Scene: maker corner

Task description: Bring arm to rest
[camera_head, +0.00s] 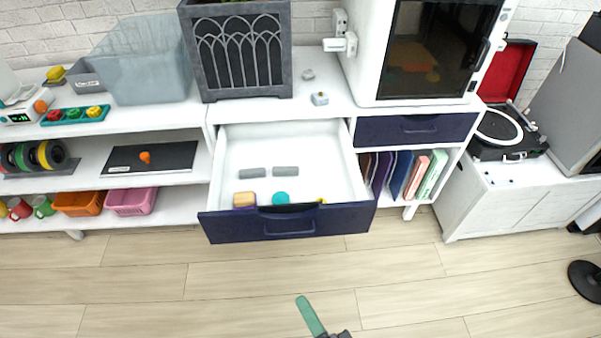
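My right gripper (336,334) shows only as a small dark tip at the bottom edge, in front of the open drawer and apart from it. A long green piece (310,315) reaches up and left from beside it. I cannot tell whether the gripper holds this piece, and the rest of the arm is out of frame. My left gripper is not in view.
A drawer (291,226) stands pulled out over the floor, with two grey pieces, a yellowish block (244,199) and a teal round thing (281,198) inside. Shelves are at left, a record player (501,133) at right. The wooden floor (430,285) in front is largely clear.

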